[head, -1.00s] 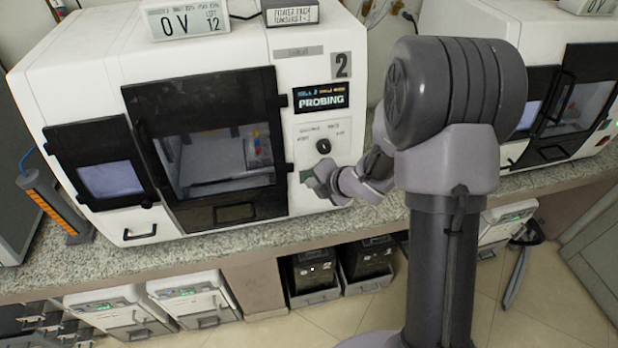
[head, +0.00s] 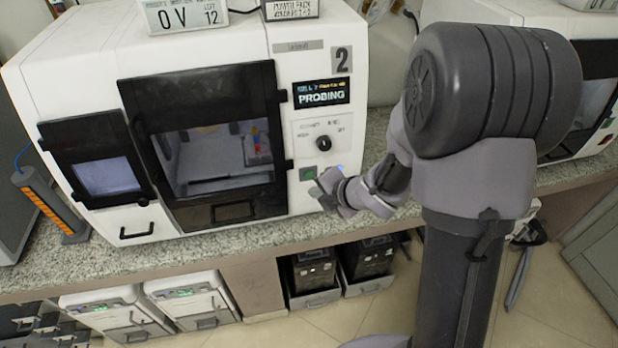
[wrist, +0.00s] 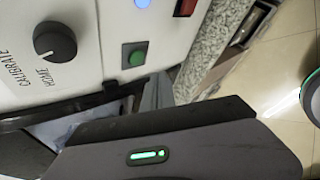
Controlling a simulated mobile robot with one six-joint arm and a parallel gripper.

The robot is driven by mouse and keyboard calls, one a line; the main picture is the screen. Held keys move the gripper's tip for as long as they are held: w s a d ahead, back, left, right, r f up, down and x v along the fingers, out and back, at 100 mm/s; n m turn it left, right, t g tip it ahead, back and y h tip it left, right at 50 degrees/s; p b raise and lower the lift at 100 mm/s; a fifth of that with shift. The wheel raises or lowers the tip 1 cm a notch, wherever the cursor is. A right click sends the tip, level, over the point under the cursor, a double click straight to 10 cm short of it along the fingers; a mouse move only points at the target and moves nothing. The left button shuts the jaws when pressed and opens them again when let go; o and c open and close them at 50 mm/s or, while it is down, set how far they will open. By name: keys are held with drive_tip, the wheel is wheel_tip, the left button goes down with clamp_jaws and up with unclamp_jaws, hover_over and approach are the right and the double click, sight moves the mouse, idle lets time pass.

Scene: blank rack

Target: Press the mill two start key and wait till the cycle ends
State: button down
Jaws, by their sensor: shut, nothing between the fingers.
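The green start key (head: 308,173) sits low on the panel, below the black knob (head: 323,143). My gripper (head: 328,187) is shut and empty, just to the lower right of the key and apart from it. The wrist view shows the key (wrist: 137,56) uncovered, with my gripper's fingertips (wrist: 158,90) below it.
A blue light (wrist: 142,3) and a red switch (wrist: 187,7) are near the key in the wrist view. The granite counter (head: 180,247) runs along under the mill. Another white machine (head: 590,110) stands at the right, partly behind my arm.

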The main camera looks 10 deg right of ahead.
drive_tip(key=shift+s+b, duration=0.3)
drive_tip(key=shift+s, duration=0.8)
drive_tip(key=shift+r, duration=0.1)
drive_tip(key=s+d+r+m+h+b, duration=0.1)
drive_tip(key=s+d+r+m+h, duration=0.15)
drive_tip(key=r+m, duration=0.35)
drive_tip(key=s+d+r+m+h+b, duration=0.1)
drive_tip(key=s+d+r+m+h, duration=0.2)
drive_tip(key=m, duration=0.4)
drive_tip(key=s+a+r+m+g+y+b, duration=0.1)
drive_tip(key=s+a+r+m+y, duration=0.1)
drive_tip(key=s+a+m, duration=0.3)
drive_tip(key=s+a+r+m+g+y+b, duration=0.1)
drive_tip(key=s+a+r+m, duration=0.2)
drive_tip(key=s+m, duration=0.8)
drive_tip(key=shift+s+a+g+y, duration=0.4)
drive_tip(key=shift+s+a, duration=0.45)
drive_tip(key=shift+a, duration=0.15)
idle(2.4)
